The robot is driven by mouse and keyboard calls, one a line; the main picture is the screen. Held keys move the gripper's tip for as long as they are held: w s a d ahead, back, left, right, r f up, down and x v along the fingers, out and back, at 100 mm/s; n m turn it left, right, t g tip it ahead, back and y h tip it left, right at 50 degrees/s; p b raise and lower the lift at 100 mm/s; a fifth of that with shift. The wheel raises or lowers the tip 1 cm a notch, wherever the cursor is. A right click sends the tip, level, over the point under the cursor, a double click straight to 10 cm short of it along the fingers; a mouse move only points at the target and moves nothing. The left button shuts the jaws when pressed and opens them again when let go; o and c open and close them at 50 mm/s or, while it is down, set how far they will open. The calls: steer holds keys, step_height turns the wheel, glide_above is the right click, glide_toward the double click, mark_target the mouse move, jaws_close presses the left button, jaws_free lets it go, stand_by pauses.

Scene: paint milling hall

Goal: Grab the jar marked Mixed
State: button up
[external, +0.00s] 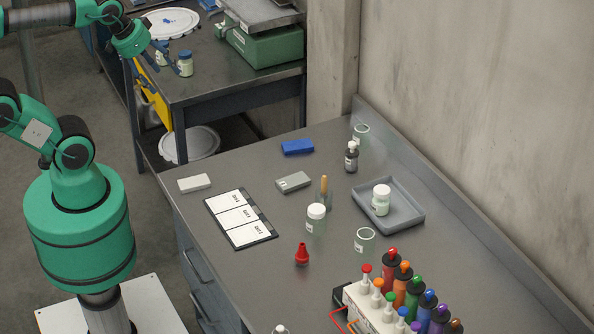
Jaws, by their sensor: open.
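Two small jars with blue lids stand on the far bench: a left jar (161,56) and a right jar (185,65). Their labels are too small to read, so I cannot tell which is marked Mixed. My gripper (160,70) is open beside them at the bench's left edge, its fingers pointing down and right. One finger partly covers the left jar; I cannot tell whether it touches. White-lidded jars also show on the near bench: one (316,217) stands free and another (381,200) is in a grey tray (404,222). Their labels are unreadable too.
A green scale-like device (265,48) stands right of the blue-lidded jars, and a white round plate (172,22) lies behind them. The near bench (270,290) holds a dark bottle (351,158), label cards (238,216) and several coloured bottles. The far bench's front is clear.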

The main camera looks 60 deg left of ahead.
steer(key=w+d+r+n+g+p, duration=0.15)
steer(key=w+d, duration=0.25)
steer(key=w, duration=0.4)
steer(key=w+d+r+m+p, duration=0.1)
steer(key=w+d+r, duration=0.2)
steer(key=w, duration=0.5)
steer(key=w+d+f+n+g+p, duration=0.1)
steer(key=w+d+f, duration=0.1)
steer(key=w+d, duration=0.45)
steer(key=w+d+f+n+g+p, duration=0.1)
steer(key=w+d+f+p, duration=0.15)
steer(key=w+d, duration=0.35)
steer(key=w+d+f+p, duration=0.2)
steer(key=w+d+f, duration=0.85)
steer(key=d, duration=0.25)
steer(key=w+d+f+n+g+p, duration=0.1)
steer(key=d+f+g+p, duration=0.1)
steer(key=d+f, duration=1.2)
step_height(320, 180, down, 4)
steer(key=shift+d+r+n, duration=0.15)
steer(key=shift+n, duration=0.2)
